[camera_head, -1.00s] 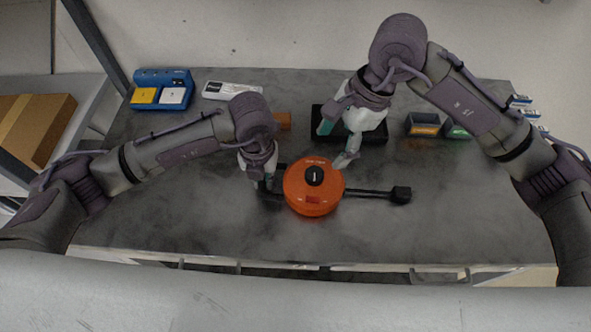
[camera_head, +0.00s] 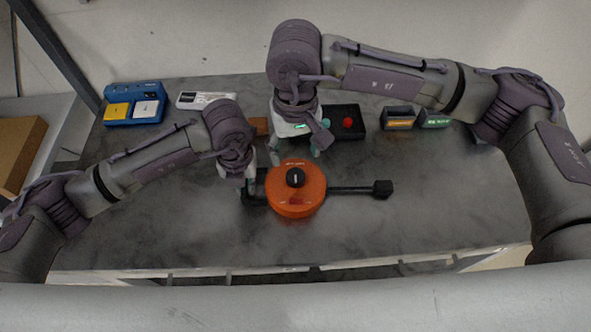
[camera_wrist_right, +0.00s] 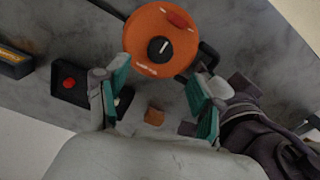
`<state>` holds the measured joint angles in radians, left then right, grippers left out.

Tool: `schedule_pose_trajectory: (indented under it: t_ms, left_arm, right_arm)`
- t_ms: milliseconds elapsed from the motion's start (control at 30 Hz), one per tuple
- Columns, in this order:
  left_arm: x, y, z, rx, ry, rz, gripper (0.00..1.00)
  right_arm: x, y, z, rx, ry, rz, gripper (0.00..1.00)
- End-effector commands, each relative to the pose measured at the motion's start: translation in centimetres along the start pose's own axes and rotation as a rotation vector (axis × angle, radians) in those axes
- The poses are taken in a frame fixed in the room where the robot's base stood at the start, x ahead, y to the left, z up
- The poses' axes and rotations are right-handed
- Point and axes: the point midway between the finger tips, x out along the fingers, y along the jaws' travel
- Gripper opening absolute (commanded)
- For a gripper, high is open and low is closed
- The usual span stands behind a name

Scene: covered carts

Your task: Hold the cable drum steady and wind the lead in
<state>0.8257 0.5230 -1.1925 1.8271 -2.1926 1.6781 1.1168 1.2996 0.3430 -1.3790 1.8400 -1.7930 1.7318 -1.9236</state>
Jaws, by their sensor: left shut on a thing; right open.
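The orange cable drum (camera_head: 313,187) lies on the grey table, with a black hub knob bearing a white mark (camera_head: 295,177). It also fills the top middle of the right wrist view (camera_wrist_right: 143,30). A black bar with a block end (camera_head: 350,190) sticks out to its right. My left gripper (camera_head: 250,187) is shut on the black frame at the drum's left side; its fingertips partly hide the grip. My right gripper (camera_head: 295,158) is open and empty at the drum's far edge, its teal fingers apart in the wrist view (camera_wrist_right: 158,85). I cannot make out the lead.
Behind stand a blue charger (camera_head: 133,119) with yellow and white blocks, a white box (camera_head: 205,100), a small orange-brown block (camera_head: 261,127), a black tray with a red button (camera_head: 348,123) and two small bins (camera_head: 399,124). The table's front and right are clear.

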Motion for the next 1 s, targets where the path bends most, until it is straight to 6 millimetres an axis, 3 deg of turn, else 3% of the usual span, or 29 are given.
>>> schedule_pose_trajectory:
  t_ms: [200,400,833,1000]
  left_arm:
    - [0.0,0.0,0.0,0.000,-0.001,0.000,0.00]
    - [0.0,0.0,0.0,0.000,-0.001,0.000,0.00]
    - [0.0,0.0,0.0,0.000,-0.001,0.000,0.00]
    - [0.0,0.0,0.0,0.000,-0.001,0.000,0.00]
  right_arm:
    - [4.6,0.0,0.1,0.004,-0.004,-0.001,0.67]
    - [7.3,0.0,0.0,0.004,-0.002,-0.001,0.67]
    - [8.2,0.0,0.0,0.003,0.001,-0.002,0.67]
    - [8.2,0.0,0.0,0.003,0.001,-0.002,0.39]
